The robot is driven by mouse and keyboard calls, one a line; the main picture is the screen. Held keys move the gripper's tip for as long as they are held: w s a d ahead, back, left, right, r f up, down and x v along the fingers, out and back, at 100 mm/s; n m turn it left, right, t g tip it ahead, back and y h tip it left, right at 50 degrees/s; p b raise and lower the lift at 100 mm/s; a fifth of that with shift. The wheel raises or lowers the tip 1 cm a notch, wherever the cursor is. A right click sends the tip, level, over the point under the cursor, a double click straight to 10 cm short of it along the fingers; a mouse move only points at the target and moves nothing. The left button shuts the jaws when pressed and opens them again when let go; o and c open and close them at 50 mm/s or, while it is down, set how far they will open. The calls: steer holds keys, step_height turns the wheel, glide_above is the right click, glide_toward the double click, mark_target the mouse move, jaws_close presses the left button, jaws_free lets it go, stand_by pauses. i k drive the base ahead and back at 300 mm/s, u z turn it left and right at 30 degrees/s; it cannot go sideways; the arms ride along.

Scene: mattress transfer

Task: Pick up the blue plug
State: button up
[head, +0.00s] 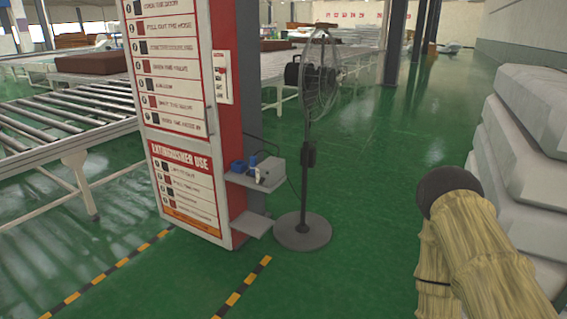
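A small grey shelf (262,186) is fixed to the side of the red and white fire cabinet (222,120). Small items stand on it. A blue blocky item (237,166) is at its left and a narrow, upright blue item (252,161) is beside it. A whitish item (261,176) stands in front. The items are too small for me to tell which is the plug. My arm, in a tan sleeve, shows at the lower right, well apart from the shelf. My gripper is not in view.
A black pedestal fan (303,235) stands just right of the shelf, with a thin cable near it. Stacked pale mattresses (525,150) line the right side. A roller conveyor (75,115) is at the left. Green floor (370,200) is clear between the fan and the mattresses.

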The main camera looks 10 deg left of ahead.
mark_target(253, 159)
steer(key=z, duration=0.2)
steer(key=i, duration=0.95)
steer(key=u, duration=0.1)
